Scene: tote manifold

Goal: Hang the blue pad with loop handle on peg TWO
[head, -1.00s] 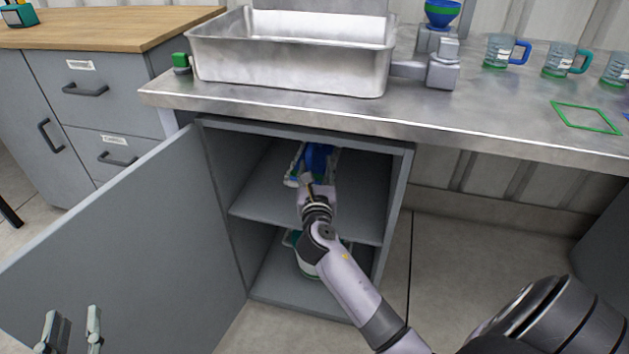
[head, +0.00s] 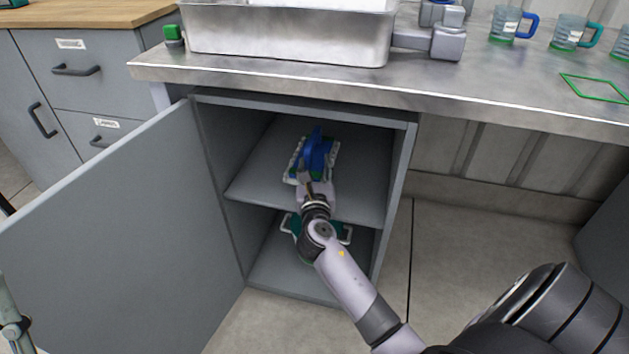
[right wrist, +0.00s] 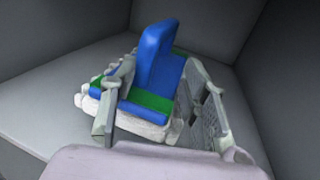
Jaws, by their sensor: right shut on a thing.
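The blue pad with loop handle (head: 318,150) is on the upper shelf inside the open cabinet. It has a blue upright part, green strips and a pale, rough underside; it also shows in the right wrist view (right wrist: 158,58). My right gripper (head: 314,172) reaches into the cabinet and is shut on the pad, with one finger on each side of it in the right wrist view (right wrist: 157,85). I cannot tell whether the pad touches the shelf. Part of my left gripper (head: 14,328) shows at the lower left edge, cut off. No peg is in view.
The cabinet door (head: 120,220) stands open to the left. The upper shelf (head: 255,178) has bare room around the pad. A green and white item (head: 288,224) is on the lower level, partly behind my arm. A metal basin (head: 285,38) and mugs (head: 505,25) stand on the counter above.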

